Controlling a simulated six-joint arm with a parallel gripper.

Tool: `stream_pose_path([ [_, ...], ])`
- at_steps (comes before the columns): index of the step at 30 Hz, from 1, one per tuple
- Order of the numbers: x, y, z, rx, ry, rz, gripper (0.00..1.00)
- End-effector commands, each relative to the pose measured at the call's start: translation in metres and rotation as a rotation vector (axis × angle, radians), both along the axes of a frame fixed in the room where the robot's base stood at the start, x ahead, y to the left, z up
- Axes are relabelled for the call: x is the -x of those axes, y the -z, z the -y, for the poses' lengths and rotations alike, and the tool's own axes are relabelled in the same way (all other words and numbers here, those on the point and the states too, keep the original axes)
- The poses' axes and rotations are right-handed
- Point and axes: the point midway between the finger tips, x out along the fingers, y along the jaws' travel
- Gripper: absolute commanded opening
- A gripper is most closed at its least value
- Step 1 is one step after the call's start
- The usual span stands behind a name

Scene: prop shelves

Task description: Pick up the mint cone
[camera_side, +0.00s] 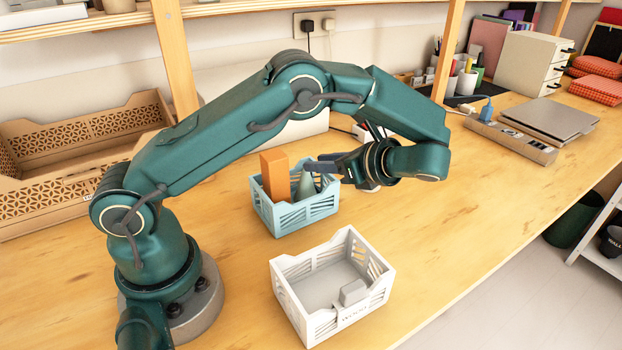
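The mint cone (306,186) stands in the light blue crate (300,214), to the right of a tall orange block (275,176). Its lower part is hidden behind the crate wall. My gripper (313,166) reaches in from the right, its dark fingers pointing left at the height of the cone's top. The fingers overlap the tip of the cone in this view. I cannot tell whether they touch it, or whether they are apart or closed.
A white crate (293,309) with a small light grey block (353,292) inside stands in front of the blue crate. A wooden lattice crate (85,120) is at the back left. A shelf post (447,50) rises behind.

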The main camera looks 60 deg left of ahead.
Motion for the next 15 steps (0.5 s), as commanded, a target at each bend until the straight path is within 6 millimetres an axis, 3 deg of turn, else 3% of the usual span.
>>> stream_pose_path([
  [5,0.004,0.011,-0.003,-0.009,0.009,-0.031,0.31],
  [15,0.011,0.027,-0.038,-0.006,0.009,-0.029,0.31],
])
